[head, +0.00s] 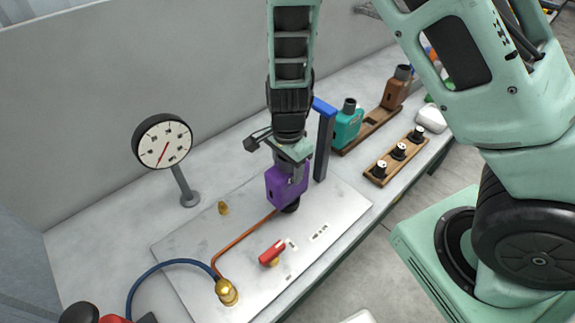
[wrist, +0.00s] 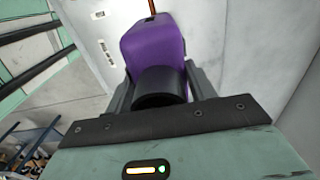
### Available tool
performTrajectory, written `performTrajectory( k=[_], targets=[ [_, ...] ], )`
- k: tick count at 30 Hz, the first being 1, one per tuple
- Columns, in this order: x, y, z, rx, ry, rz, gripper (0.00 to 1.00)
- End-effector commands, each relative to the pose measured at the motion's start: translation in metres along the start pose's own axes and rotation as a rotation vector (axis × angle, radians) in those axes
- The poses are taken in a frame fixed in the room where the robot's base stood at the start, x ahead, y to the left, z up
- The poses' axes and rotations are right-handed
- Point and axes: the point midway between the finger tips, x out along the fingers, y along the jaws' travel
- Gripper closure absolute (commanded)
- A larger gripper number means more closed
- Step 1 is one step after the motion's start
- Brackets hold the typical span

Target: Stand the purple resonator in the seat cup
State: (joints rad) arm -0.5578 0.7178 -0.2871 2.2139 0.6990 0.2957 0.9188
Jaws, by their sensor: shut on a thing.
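The purple resonator (head: 286,187) is a boxy purple body, upright below my gripper (head: 291,163) in the head view. My gripper is shut on its dark round neck. In the wrist view the jaws (wrist: 161,88) lie on both sides of that neck, with the purple resonator (wrist: 155,42) beyond. A dark round piece, apparently the seat cup (head: 291,208), shows right under the resonator on the metal plate, where the copper pipe ends. The resonator hides most of it. I cannot tell whether the resonator's base is inside the cup or just above it.
A pressure gauge (head: 163,143) stands at the left. A red-handled valve (head: 271,253) and brass fitting (head: 227,291) are on the plate (head: 340,205). A blue-topped post (head: 325,145) stands close right of my gripper. A teal muffler (head: 347,128), brown muffler (head: 397,90) and knob rack (head: 377,180) are farther right.

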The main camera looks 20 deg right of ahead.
Motion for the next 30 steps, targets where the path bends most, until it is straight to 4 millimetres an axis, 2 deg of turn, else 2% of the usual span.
performTrajectory(
  k=[1, 2, 4, 13, 17, 20, 30],
  targets=[
    [-0.001, -0.001, 0.0, 0.0, 0.0, -0.001, 0.66],
    [-0.001, -0.001, 0.0, 0.0, 0.0, -0.002, 0.4],
    [-0.001, -0.001, 0.0, 0.0, 0.0, -0.001, 0.2],
    [-0.001, 0.0, 0.0, 0.0, 0.0, 0.0, 0.2],
    [-0.011, -0.001, 0.0, -0.003, 0.001, -0.003, 0.2],
    [-0.027, -0.001, 0.001, -0.004, 0.0, -0.005, 0.2],
    [-0.107, -0.002, 0.001, -0.003, -0.002, -0.007, 0.2]
  ],
)
